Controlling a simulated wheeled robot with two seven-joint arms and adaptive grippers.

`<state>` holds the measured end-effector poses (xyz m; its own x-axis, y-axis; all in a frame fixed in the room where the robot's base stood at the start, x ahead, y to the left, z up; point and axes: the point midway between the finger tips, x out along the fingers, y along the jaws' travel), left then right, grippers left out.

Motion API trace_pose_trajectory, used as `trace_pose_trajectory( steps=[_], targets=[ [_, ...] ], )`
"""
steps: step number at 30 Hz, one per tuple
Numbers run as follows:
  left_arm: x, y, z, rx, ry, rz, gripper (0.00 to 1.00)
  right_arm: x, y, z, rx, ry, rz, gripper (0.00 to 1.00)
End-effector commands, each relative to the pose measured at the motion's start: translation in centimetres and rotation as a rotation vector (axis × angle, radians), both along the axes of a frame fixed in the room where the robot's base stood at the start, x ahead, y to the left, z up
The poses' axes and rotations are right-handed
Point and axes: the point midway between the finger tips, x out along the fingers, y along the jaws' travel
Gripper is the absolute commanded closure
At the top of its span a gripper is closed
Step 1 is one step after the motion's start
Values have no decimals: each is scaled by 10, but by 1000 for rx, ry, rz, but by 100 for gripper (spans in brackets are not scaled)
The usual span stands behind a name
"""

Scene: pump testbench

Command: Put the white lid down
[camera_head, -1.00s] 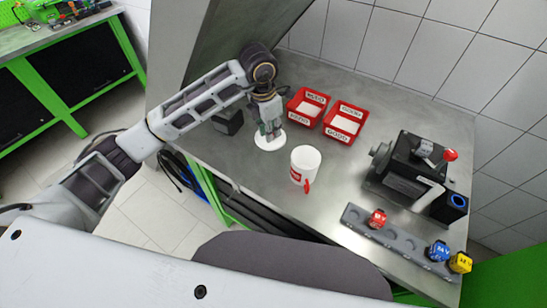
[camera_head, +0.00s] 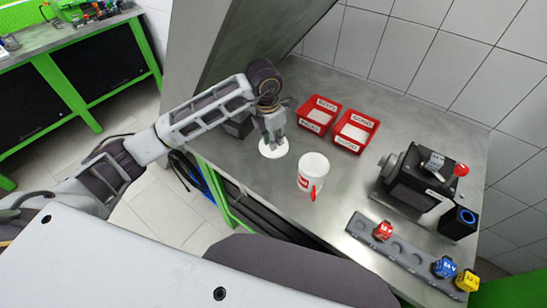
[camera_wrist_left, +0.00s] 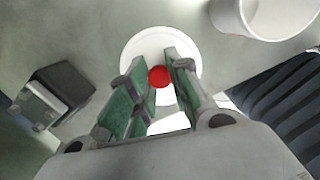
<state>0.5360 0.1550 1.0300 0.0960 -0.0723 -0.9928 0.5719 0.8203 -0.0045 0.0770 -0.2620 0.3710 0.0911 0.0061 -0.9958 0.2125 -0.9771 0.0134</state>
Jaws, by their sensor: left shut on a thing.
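The white lid (camera_head: 273,149) is a round disc with a red knob (camera_wrist_left: 159,76). My left gripper (camera_head: 271,138) points down over it, its green-padded fingers shut on the knob. In the left wrist view the lid (camera_wrist_left: 133,50) shows around and beyond the fingertips. The lid is level and at or just above the grey bench; I cannot tell whether it touches. A white mug (camera_head: 311,172) with a red handle and red print stands to its right, its open rim (camera_wrist_left: 262,20) also in the left wrist view. My right gripper is not in view.
Two red labelled bins (camera_head: 320,116) (camera_head: 355,132) stand behind the mug. A black pump (camera_head: 416,178) and a grey rail (camera_head: 405,252) with red, blue and yellow knobs are at right. A dark block (camera_wrist_left: 62,90) lies left of the lid. The bench's front edge is close.

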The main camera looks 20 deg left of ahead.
Motion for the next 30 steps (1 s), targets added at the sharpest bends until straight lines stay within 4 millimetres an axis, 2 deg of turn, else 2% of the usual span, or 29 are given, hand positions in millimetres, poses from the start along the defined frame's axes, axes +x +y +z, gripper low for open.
trace_pose_trajectory(
  steps=[6, 12, 24, 30],
  targets=[
    [-1, 0, -29, 1, 5, 0, 100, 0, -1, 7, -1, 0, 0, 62],
    [-1, 0, -47, 0, 2, 0, 100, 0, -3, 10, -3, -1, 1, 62],
    [0, 0, -50, 1, 1, -1, 100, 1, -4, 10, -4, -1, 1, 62],
    [-1, 0, -65, 0, 4, -1, 100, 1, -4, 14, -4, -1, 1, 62]
  ],
)
